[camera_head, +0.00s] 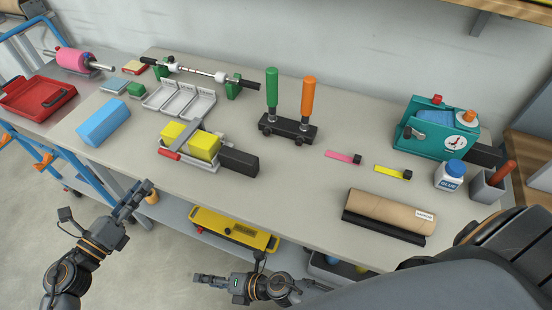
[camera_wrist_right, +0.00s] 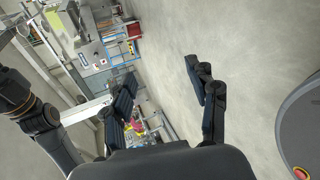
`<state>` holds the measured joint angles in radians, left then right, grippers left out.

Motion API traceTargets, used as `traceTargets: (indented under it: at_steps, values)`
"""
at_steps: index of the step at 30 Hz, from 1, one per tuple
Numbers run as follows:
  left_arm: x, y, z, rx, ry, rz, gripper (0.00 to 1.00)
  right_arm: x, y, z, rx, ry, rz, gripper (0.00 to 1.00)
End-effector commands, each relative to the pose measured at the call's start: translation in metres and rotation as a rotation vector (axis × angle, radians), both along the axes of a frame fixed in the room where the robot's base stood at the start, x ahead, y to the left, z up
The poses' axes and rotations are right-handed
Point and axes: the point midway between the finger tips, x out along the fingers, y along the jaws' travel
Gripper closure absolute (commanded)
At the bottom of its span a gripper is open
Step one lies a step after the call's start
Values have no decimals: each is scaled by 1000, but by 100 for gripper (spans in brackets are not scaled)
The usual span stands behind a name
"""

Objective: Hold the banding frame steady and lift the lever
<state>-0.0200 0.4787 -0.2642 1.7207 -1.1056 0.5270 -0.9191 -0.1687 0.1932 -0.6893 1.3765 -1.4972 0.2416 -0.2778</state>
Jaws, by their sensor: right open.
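The likely banding frame (camera_head: 196,166) is a light metal frame on the table, left of its middle. It holds two yellow blocks (camera_head: 190,140), with a black block (camera_head: 238,161) at its right end. A short red bar (camera_head: 169,154) at its left front may be the lever; it looks low. My left gripper (camera_head: 139,195) is off the table's front edge, below and left of the frame, apart from it; its finger opening is unclear. My right gripper (camera_head: 208,279) is below the front edge, also apart. In the right wrist view, its fingers (camera_wrist_right: 163,92) are spread and empty.
A blue block (camera_head: 104,122) lies left of the frame, a white tray (camera_head: 180,103) behind it. A black stand with green and orange handles (camera_head: 288,127) is to the right. A cardboard roll (camera_head: 390,212) lies near the front edge. The table front between frame and roll is clear.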

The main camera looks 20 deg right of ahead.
Motion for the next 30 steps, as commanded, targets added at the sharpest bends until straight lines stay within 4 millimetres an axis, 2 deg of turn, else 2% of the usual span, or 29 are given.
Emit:
traceTargets:
  at_steps: [1,3,6,10,13,16,23,30]
  values:
    - [0,0,0,0,0,0,62,-6,18,20,-29,-96,100,42]
    - [0,0,0,0,0,0,62,-17,39,43,-80,-233,236,42]
    - [0,0,0,0,0,0,62,-35,62,70,-155,-419,406,42]
    - [0,0,0,0,0,0,62,-50,81,102,-244,-637,573,42]
    - [0,0,0,0,0,0,62,-52,87,129,-318,-808,672,42]
    - [0,0,0,0,0,0,62,-29,79,160,-373,-933,703,42]
    - [0,0,0,0,0,0,62,45,47,220,-319,-944,584,42]
    - [0,0,0,0,0,0,62,130,-8,306,-155,-889,378,42]
